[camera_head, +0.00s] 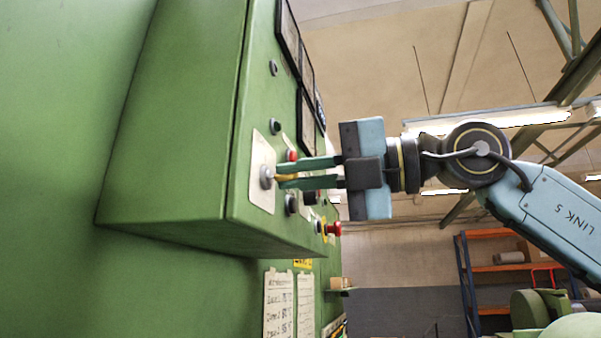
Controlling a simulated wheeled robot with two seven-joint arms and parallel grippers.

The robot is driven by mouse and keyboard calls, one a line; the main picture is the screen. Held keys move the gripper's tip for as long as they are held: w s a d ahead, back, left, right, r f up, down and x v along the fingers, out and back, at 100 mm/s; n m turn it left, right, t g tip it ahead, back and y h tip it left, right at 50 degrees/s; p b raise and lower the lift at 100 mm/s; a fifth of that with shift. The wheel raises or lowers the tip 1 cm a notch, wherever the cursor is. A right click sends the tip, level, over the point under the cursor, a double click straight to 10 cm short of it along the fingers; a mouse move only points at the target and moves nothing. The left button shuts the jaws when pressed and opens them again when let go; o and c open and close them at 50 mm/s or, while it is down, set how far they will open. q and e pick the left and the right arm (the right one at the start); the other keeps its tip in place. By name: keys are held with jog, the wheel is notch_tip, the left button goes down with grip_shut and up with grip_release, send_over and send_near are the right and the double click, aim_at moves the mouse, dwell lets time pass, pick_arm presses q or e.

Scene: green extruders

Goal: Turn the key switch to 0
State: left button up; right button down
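The key switch (266,177) is a round metal lock on a pale plate on the front of a green control box. The fingers hide part of the key, and the switch's 0 mark cannot be read. My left gripper is not in view.
A red emergency button (333,229) and several dark knobs and buttons sit close around the gripper on the box (180,130). Dark display panels (289,36) are above. Paper sheets (278,303) hang below. An orange and blue shelf (500,267) stands far behind.

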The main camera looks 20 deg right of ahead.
dwell(0.3)
jog(key=shift+n+b, duration=1.15)
jog(key=shift+n, duration=4.75)
jog(key=c, duration=1.6)
grip_release()
jog(key=shift+o, duration=0.2)
jog(key=shift+s+d, duration=0.1)
jog(key=shift+s, duration=0.05)
